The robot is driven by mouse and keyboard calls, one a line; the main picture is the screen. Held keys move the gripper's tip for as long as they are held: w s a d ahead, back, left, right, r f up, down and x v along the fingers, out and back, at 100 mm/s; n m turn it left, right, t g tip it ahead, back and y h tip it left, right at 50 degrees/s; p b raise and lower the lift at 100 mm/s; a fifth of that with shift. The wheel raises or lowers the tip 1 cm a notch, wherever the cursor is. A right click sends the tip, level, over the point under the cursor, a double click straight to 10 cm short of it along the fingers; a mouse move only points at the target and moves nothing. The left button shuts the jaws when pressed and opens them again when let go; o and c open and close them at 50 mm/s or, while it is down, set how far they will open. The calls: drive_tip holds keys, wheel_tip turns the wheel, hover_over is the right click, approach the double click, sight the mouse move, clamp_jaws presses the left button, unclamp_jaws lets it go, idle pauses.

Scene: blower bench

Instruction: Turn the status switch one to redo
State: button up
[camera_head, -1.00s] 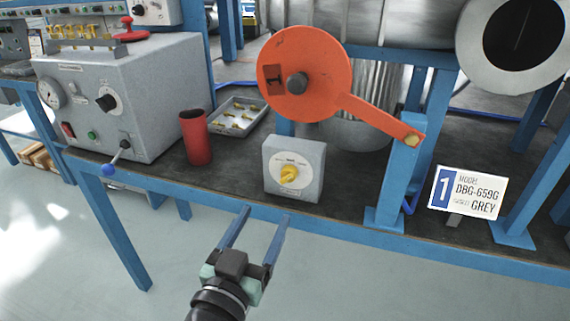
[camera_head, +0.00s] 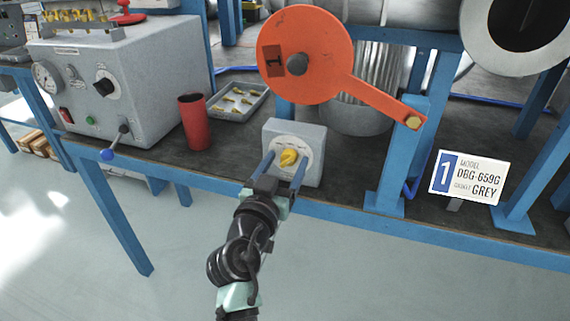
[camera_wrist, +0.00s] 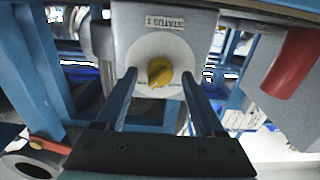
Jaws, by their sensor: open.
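The status switch one is a grey box (camera_head: 312,140) on the bench with a white round dial and a yellow knob (camera_head: 289,158). In the wrist view the box carries a label reading STATUS 1 (camera_wrist: 165,21), and the yellow knob (camera_wrist: 160,72) sits at the dial's middle, looking tilted. My gripper (camera_head: 283,160) is open in front of the box. Its two blue fingers (camera_wrist: 160,85) stand on either side of the knob, and I see gaps between them and the knob. The dial's markings are too small to read, and the fingers partly cover the dial.
A red cup (camera_head: 195,122) stands left of the box, with a tray of small yellow-handled parts (camera_head: 262,92) behind it. An orange disc with a lever (camera_head: 305,55) hangs above and behind. A model sign (camera_head: 470,178) stands at right. A grey control cabinet (camera_head: 170,75) is at left.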

clamp_jaws()
idle(0.4)
drive_tip(key=shift+n, duration=0.3)
drive_tip(key=n, duration=0.3)
drive_tip(key=shift+n+p, duration=0.4)
drive_tip(key=n+p, duration=0.1)
drive_tip(key=n, duration=0.3)
drive_tip(key=shift+a, duration=0.1)
drive_tip(key=n+p, duration=0.2)
drive_tip(key=n, duration=0.3)
drive_tip(key=shift+f+n+p, duration=0.15)
drive_tip(key=shift+n+p, duration=0.75)
drive_tip(key=shift+n, duration=1.4)
